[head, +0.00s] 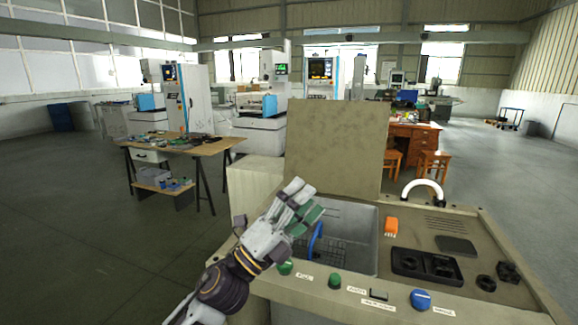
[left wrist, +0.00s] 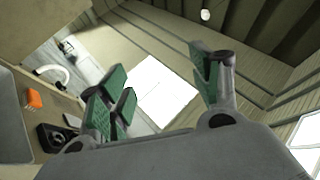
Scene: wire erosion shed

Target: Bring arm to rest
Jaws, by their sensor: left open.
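My left gripper (head: 303,206) is in the head view, reaching up from the lower left over the left edge of a beige machine top with an open basin. It also shows in the left wrist view (left wrist: 165,90), where its green-padded fingers are spread apart with nothing between them. A blue curved thing (head: 315,241) shows in the basin just behind the fingers; I cannot tell whether they touch. My right gripper is in neither view.
The beige machine panel (head: 400,290) carries buttons, an orange block (head: 391,227), black fixtures (head: 425,264) and a white curved handle (head: 423,188). A raised lid (head: 337,145) stands behind the basin. A wooden workbench (head: 180,147) stands at the left. Floor at left is clear.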

